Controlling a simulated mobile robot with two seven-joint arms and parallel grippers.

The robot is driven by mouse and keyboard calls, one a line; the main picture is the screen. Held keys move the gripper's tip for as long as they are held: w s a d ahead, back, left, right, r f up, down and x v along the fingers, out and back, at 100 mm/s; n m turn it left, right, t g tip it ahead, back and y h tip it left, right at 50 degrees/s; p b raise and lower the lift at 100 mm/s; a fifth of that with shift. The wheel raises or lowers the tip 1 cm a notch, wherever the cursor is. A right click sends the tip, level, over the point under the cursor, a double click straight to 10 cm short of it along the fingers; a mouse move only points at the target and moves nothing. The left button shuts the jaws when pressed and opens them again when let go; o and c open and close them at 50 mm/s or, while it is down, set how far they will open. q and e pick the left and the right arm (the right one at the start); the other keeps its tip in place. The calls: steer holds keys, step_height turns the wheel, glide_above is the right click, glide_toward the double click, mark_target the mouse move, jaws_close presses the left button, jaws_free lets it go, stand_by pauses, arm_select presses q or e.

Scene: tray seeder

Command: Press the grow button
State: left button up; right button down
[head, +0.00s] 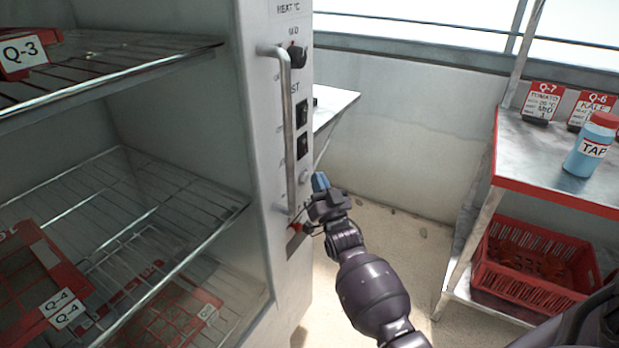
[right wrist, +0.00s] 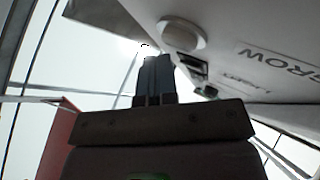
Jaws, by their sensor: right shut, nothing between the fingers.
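The grow button is a round, pale button (right wrist: 183,36) on the white panel in the right wrist view, beside the printed word GROW (right wrist: 278,62). In the head view a small pale round button (head: 304,177) shows low on the cabinet's control panel (head: 268,150), below two black switches. My right gripper (head: 320,182) is shut and empty, just to the right of that button. In the right wrist view its closed fingers (right wrist: 157,65) end below and left of the button, with a visible gap in the picture. Actual contact cannot be told. My left gripper is not in view.
A vertical metal handle (head: 289,130) stands out from the panel near my gripper. The open cabinet has wire shelves (head: 150,185) with red trays. A red-edged bench (head: 550,165) with a blue bottle (head: 588,150) is at right, a red crate (head: 530,265) below it.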

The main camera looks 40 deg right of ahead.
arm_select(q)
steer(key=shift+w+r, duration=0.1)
arm_select(e)
steer(key=shift+w+a+r, duration=0.3)
steer(key=shift+w+a, duration=0.05)
steer(key=shift+a, duration=0.35)
steer(key=shift+s+a+r, duration=0.1)
steer(key=shift+s+a, duration=0.05)
steer(key=shift+s, duration=0.05)
steer(key=shift+f+p, duration=0.2)
steer(key=shift+p, duration=0.1)
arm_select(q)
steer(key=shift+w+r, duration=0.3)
arm_select(e)
steer(key=shift+s, duration=0.1)
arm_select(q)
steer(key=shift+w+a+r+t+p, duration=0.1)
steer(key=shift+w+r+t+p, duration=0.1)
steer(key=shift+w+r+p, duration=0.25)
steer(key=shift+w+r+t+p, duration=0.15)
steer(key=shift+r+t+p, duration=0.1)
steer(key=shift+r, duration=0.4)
arm_select(e)
steer(key=s, duration=0.1)
steer(key=s+d, duration=0.1)
steer(key=s, duration=0.1)
steer(key=s+d, duration=0.1)
steer(key=shift+s+f, duration=0.1)
steer(key=shift+s, duration=0.25)
steer(key=shift+d, duration=0.1)
